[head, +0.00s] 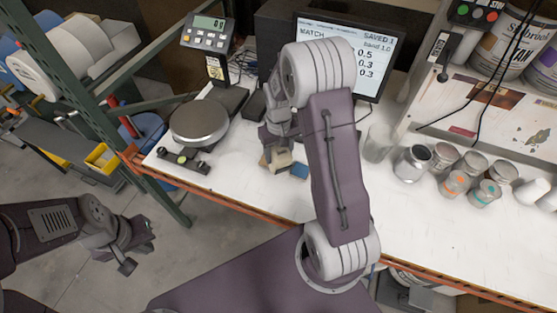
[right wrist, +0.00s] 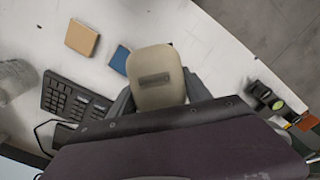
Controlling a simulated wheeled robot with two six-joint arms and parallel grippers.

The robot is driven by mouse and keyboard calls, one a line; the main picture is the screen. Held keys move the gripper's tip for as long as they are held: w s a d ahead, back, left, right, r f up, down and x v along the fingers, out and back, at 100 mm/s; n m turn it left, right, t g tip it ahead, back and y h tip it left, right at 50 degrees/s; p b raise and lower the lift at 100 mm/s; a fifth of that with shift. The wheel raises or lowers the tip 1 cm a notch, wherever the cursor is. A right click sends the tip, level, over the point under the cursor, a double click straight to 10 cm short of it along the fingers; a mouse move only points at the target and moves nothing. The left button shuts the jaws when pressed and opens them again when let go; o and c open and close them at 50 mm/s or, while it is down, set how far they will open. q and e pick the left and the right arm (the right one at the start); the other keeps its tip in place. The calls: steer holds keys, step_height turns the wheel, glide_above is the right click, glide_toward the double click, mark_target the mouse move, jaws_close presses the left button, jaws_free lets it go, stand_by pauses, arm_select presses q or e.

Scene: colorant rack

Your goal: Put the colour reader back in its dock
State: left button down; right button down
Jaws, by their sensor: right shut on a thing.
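The beige, rounded colour reader (right wrist: 155,75), with a dark slot on its face, is between the fingers of my right gripper (right wrist: 160,95), which is shut on it. In the head view the reader (head: 280,157) shows low over the white bench, partly behind my right arm. My left gripper (head: 139,246) is open and empty, over the floor left of the bench. A low black holder with a yellow-green spot (head: 182,160) lies at the bench's left front; it also shows in the right wrist view (right wrist: 270,100). I cannot tell if it is the dock.
A tan block (right wrist: 82,38) and a blue block (right wrist: 119,60) lie near the reader. A scale with a round pan (head: 199,122) stands at the back left, a monitor (head: 365,55) behind. A clear cup (head: 378,143) and several cans stand right. A keyboard (right wrist: 75,98) lies on the bench.

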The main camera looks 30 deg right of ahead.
steer(key=s+d+r+b, duration=0.2)
steer(key=s+d+r, duration=0.4)
steer(key=s, duration=0.4)
steer(key=shift+r, duration=0.45)
